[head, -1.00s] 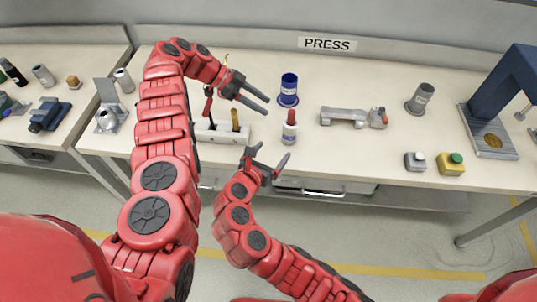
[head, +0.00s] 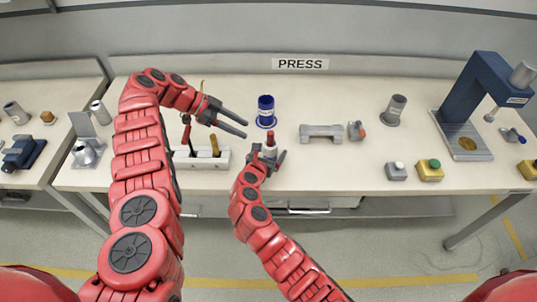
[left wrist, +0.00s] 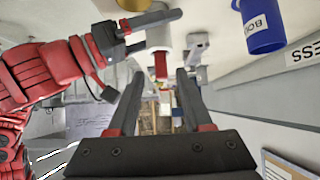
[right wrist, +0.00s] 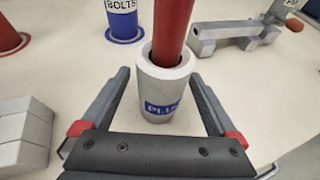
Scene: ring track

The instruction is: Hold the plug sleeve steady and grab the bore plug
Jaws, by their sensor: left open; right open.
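The plug sleeve (right wrist: 163,88) is a pale grey cup with a blue label, upright on the bench. The red bore plug (right wrist: 174,25) stands in it, its upper part sticking out; both also show in the left wrist view, the sleeve (left wrist: 158,35) and the plug (left wrist: 161,66). My right gripper (head: 268,155) is open, with one finger on each side of the sleeve; I cannot tell whether they touch it. My left gripper (head: 245,129) is open and empty, up and to the left of the plug, its fingers pointing toward it. The plug's lower part is hidden in the sleeve.
A blue bolts cup (head: 266,110) stands close behind the sleeve. A white rack (head: 206,163) with upright handles is at left, below my left arm. A grey fixture (head: 321,132) lies to the right, then a grey cup (head: 395,110), button boxes (head: 430,171) and the blue press (head: 480,85).

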